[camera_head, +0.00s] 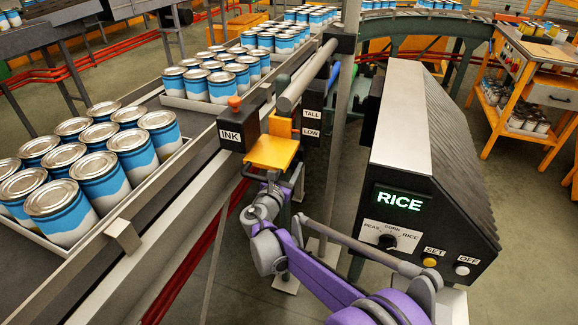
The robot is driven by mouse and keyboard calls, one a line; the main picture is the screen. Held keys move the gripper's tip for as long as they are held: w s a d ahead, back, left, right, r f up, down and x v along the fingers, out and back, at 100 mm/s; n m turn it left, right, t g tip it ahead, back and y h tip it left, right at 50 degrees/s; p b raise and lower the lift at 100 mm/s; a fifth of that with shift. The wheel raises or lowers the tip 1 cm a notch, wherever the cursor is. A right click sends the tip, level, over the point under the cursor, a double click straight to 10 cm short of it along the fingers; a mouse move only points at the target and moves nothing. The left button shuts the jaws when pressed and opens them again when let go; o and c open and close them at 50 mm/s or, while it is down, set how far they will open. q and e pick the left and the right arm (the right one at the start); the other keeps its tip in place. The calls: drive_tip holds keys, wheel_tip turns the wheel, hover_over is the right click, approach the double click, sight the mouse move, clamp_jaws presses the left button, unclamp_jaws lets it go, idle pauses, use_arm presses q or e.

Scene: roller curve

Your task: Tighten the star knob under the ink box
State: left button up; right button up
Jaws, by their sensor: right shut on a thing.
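The black ink box (236,126), labelled INK and topped by an orange-red knob (234,102), sits beside the conveyor's right rail. An orange plate (272,152) juts out just in front of it, below and to the right. My right gripper (262,178), on the purple arm from the bottom right, is just under this plate, shut on the star knob. The knob itself cannot be made out, hidden by the plate and the gripper. My left gripper is not in view.
A black control box (418,160) reading RICE, with a dial (387,241) and SET and OFF buttons, stands right of my arm. Trays of blue-and-white cans (100,178) line the conveyor at left. A post marked TALL and LOW (312,115) stands behind the plate.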

drive_tip(key=shift+m+p, duration=0.35)
drive_tip(key=shift+m, duration=0.85)
drive_tip(key=o, duration=1.4)
drive_tip(key=shift+c, duration=0.2)
drive_tip(key=shift+s, duration=0.1)
drive_tip(key=v, duration=1)
drive_tip(key=shift+s, duration=0.3)
